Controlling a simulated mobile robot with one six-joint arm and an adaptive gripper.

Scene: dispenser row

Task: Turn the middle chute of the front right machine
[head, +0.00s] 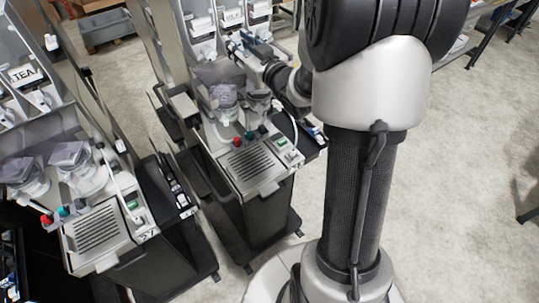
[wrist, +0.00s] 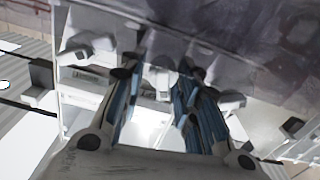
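The front right machine (head: 270,205) stands at centre in the head view, a dark cabinet with a grey top and drip grille. My gripper (head: 238,43) reaches to the row of white chutes on its upper front. In the wrist view my gripper (wrist: 158,76) has its two blue-padded fingers apart. The white middle chute (wrist: 160,82) shows between the fingertips; I cannot tell whether they touch it. Another chute (wrist: 85,46) is left of the fingers, and one (wrist: 231,100) is to the right. In the head view the middle chute is hidden by my gripper.
A similar machine (head: 95,230) stands at left, with a TEA label (head: 25,74) above. Clear jars (head: 222,98) sit below my arm on the right machine, near coloured knobs (head: 238,140). The pale floor (head: 470,180) is open at right.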

